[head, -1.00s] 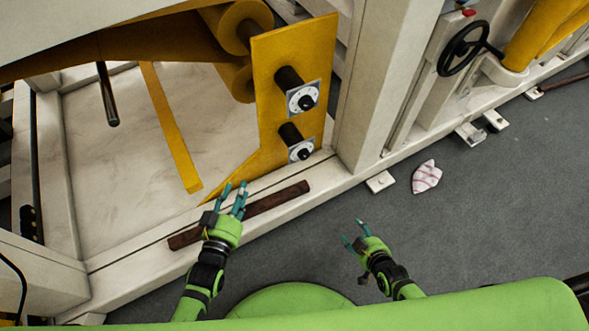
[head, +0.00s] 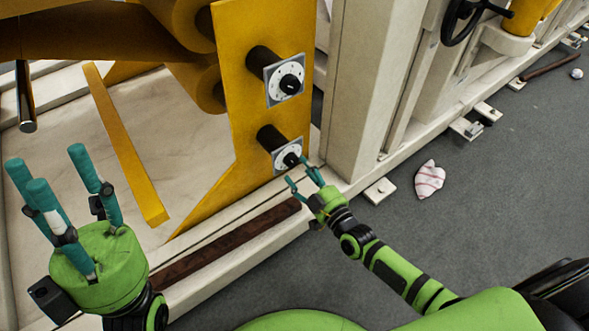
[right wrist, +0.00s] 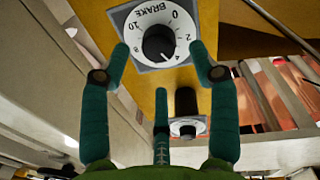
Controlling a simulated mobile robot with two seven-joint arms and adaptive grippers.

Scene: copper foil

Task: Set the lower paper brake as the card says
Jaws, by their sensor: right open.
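The lower brake dial (head: 289,157) is a white round scale with a black knob, on a dark stub on the yellow plate. My right gripper (head: 304,178) is open and just below and in front of it. In the right wrist view the near dial (right wrist: 159,38) is large, with the word BRAKE and numbers, between my spread fingers. A pale mark on its knob seems to point near the 4. The other dial is the upper one (head: 287,82), smaller in the right wrist view (right wrist: 187,128). My left gripper (head: 65,195) is open and empty. No card is in view.
The yellow plate (head: 225,120) stands beside yellow rollers (head: 190,25). A dark brown bar (head: 225,243) lies on the pale frame sill below. A pale post (head: 360,90) rises right of the dials. Crumpled striped paper (head: 430,181) lies on the open grey floor.

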